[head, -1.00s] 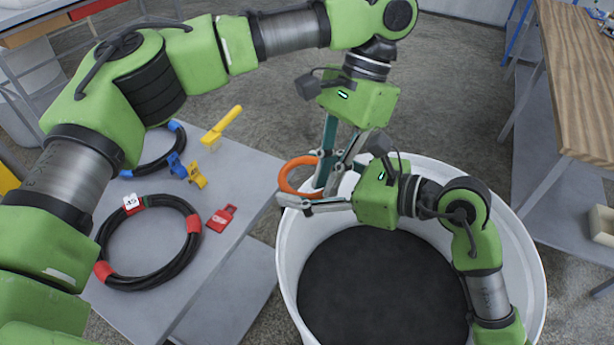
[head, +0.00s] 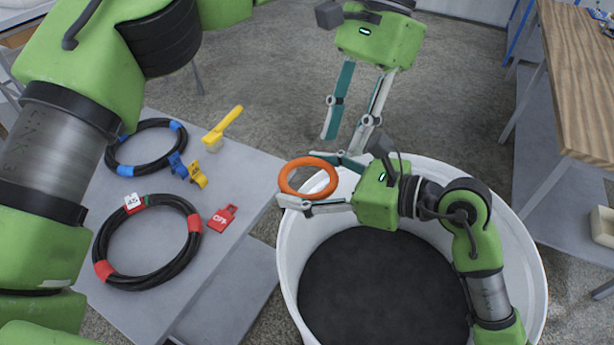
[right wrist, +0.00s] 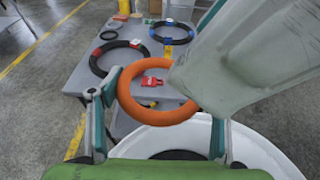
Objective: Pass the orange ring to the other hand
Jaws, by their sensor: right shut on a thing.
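The ring also shows between the right gripper's fingers in the right wrist view (right wrist: 155,117). My left gripper (head: 340,146) is open and empty, its fingers spread and pointing down, just above and behind the ring, apart from it. A large pale part, likely of my left gripper, hides the ring's upper right in the right wrist view.
The white bin (head: 530,235) with a dark inside stands below. A grey table (head: 245,165) at left holds a red-marked hose coil (head: 100,235), a blue-marked coil (head: 112,153), a yellow-handled tool (head: 222,125) and a red tag (head: 222,219). A wooden-topped bench (head: 580,80) is at right.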

